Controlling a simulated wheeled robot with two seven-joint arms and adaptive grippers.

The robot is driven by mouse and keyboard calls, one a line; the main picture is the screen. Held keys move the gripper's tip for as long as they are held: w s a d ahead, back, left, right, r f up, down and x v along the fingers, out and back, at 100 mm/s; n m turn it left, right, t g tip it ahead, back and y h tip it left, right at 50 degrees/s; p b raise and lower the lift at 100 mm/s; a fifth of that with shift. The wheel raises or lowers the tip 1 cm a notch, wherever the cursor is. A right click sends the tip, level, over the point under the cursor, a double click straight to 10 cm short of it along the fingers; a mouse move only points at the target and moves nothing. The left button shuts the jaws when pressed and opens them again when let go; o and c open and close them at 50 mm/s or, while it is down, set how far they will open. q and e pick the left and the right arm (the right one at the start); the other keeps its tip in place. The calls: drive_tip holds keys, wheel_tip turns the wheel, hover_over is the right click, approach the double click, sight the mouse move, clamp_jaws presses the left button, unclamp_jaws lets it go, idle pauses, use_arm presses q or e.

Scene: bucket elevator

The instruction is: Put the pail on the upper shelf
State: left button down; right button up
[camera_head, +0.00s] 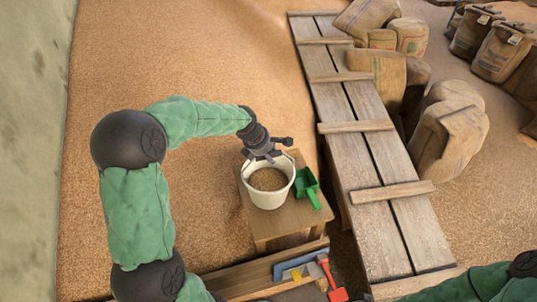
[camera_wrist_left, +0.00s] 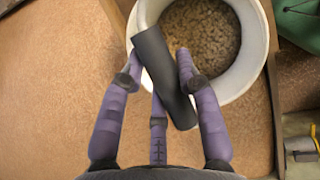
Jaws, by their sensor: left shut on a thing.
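The white pail (camera_head: 268,206), part filled with grain, stands upright on a small wooden stand (camera_head: 305,215). My left gripper (camera_head: 266,154) is at the far rim of the pail, above it. In the left wrist view its three purple fingers (camera_wrist_left: 158,75) are shut around the black grip (camera_wrist_left: 160,70) of the pail's handle, and the pail (camera_wrist_left: 262,45) is just beyond. Only part of my right arm shows at the lower right, with its gripper out of view. I cannot make out an upper shelf.
A green scoop (camera_head: 307,187) lies close to the pail's right side on the stand. Tools, including a red-handled one (camera_head: 333,285), lie on a board in front. A plank walkway (camera_head: 365,150) runs along the right, with sacks (camera_head: 450,130) beyond. Loose grain covers the ground.

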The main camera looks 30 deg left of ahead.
use_arm(q)
drive_tip(key=shift+w+a+f+b, duration=0.15)
drive_tip(key=shift+f+b, duration=0.1)
drive_tip(key=shift+f, duration=0.55)
drive_tip(key=shift+w+f+b, duration=0.15)
drive_tip(key=shift+f+b, duration=0.1)
drive_tip(key=shift+f, duration=0.75)
drive_tip(key=c, duration=0.9)
unclamp_jaws()
drive_tip(key=shift+s+f, duration=0.1)
drive_tip(key=shift+s, duration=0.05)
